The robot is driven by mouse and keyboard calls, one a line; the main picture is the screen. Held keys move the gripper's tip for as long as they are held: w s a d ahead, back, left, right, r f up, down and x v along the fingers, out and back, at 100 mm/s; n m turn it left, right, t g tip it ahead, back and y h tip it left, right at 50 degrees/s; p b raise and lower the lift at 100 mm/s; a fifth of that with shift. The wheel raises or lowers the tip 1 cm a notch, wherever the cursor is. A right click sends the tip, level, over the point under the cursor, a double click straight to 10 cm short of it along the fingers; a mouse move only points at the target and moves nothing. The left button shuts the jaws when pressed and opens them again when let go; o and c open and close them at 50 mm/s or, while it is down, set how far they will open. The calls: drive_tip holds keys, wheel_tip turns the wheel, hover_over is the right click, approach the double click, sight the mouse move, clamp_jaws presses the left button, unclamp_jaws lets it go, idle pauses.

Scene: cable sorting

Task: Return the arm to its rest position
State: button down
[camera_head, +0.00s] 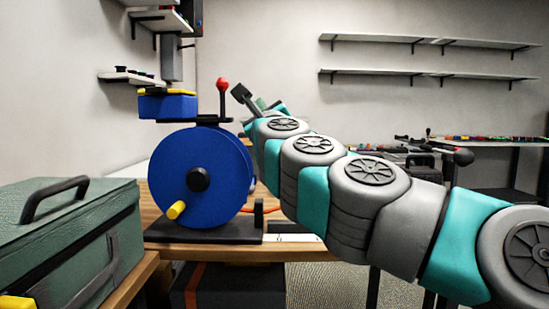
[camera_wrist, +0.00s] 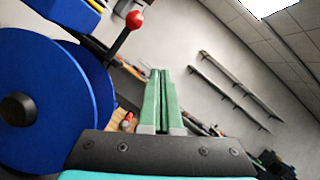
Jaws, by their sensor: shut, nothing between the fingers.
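My arm stretches from the lower right of the head view up toward the centre, behind and to the right of a blue cable reel (camera_head: 190,175). My gripper (camera_head: 240,93) shows small at the arm's far end, near the red-knobbed lever (camera_head: 222,95). In the wrist view my gripper (camera_wrist: 161,75) has its two green fingers together, shut and empty, pointing up the picture. The blue reel (camera_wrist: 45,85) fills the left of that view, with the red knob (camera_wrist: 134,19) above and left of the fingertips. The fingers look clear of both.
A green case (camera_head: 75,235) stands at the lower left, and the reel's black base sits on a wooden table (camera_head: 215,252). Wall shelves (camera_head: 420,75) hang at the back right. A far bench (camera_head: 490,140) carries small coloured items. Open floor lies between.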

drive_tip(key=s+a+f+n+g+y, duration=0.75)
drive_tip(key=s+n, duration=0.25)
drive_tip(key=n, duration=0.6)
drive_tip(key=s+d+f+n+g+h, duration=0.1)
drive_tip(key=s+f+n+g+h, duration=0.15)
drive_tip(key=f, duration=0.55)
drive_tip(key=s+d+f+n+g+h, duration=0.1)
drive_tip(key=s+d+f+n+g, duration=0.2)
drive_tip(key=f, duration=0.6)
drive_tip(key=s+d+f+n+g+h, duration=0.1)
drive_tip(key=s+d+f+g+h, duration=0.15)
drive_tip(key=s+d+f, duration=0.45)
drive_tip(key=s+d+f+n+g+h, duration=0.1)
drive_tip(key=s+d+f+n+h, duration=0.15)
drive_tip(key=d+f, duration=0.45)
drive_tip(key=s+d+f+n+g+h, duration=0.1)
drive_tip(key=s+d+f+g+h, duration=0.25)
drive_tip(key=f, duration=0.65)
drive_tip(key=s+d+f+g, duration=0.1)
drive_tip(key=s+d+f, duration=0.1)
drive_tip(key=s+d, duration=0.2)
drive_tip(key=s+d+f+g+h, duration=0.1)
drive_tip(key=s+d, duration=0.3)
drive_tip(key=s, duration=0.5)
drive_tip(key=shift+d+f+g, duration=0.25)
drive_tip(key=shift+f+g, duration=0.05)
drive_tip(key=shift+f, duration=0.35)
drive_tip(key=shift+a+h, duration=0.15)
drive_tip(key=shift+h, duration=0.1)
